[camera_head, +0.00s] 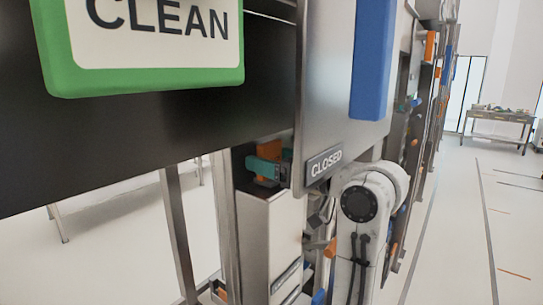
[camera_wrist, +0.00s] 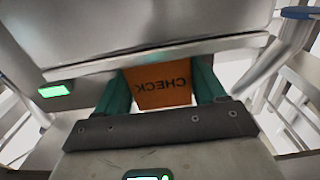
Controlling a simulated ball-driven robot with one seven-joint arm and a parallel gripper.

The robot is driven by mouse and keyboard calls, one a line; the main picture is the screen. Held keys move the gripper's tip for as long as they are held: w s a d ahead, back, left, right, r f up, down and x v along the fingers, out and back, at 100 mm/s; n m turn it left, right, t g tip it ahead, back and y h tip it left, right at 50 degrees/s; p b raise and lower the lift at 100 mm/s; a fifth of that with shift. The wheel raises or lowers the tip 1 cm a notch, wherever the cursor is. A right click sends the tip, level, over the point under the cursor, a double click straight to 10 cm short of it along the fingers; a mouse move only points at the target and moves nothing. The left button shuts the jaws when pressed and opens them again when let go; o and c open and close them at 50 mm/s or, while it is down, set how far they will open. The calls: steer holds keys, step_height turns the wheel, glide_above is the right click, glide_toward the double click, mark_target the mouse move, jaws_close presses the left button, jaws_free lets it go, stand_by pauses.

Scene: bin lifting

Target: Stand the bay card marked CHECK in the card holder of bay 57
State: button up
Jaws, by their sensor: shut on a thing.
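The orange bay card marked CHECK (camera_wrist: 162,90) is between the two teal fingers of my gripper (camera_wrist: 163,80) in the wrist view. Its lettering reads upside down there. The fingers are shut on it. In the head view, my gripper (camera_head: 264,167) shows small beside a steel panel, with part of the orange card (camera_head: 269,149) behind the teal finger. A steel edge lies just beyond the card in the wrist view. I cannot make out a card holder or a number 57 in either view.
A green-framed CLEAN sign (camera_head: 150,40) hangs close at upper left. A steel panel (camera_head: 325,95) carries a CLOSED plate (camera_head: 325,162) and a blue strip (camera_head: 373,60). A green lit display (camera_wrist: 54,90) is at left in the wrist view. The right-hand aisle floor (camera_head: 470,230) is clear.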

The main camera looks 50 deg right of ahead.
steer(key=shift+f, duration=0.15)
steer(key=o, duration=1.2)
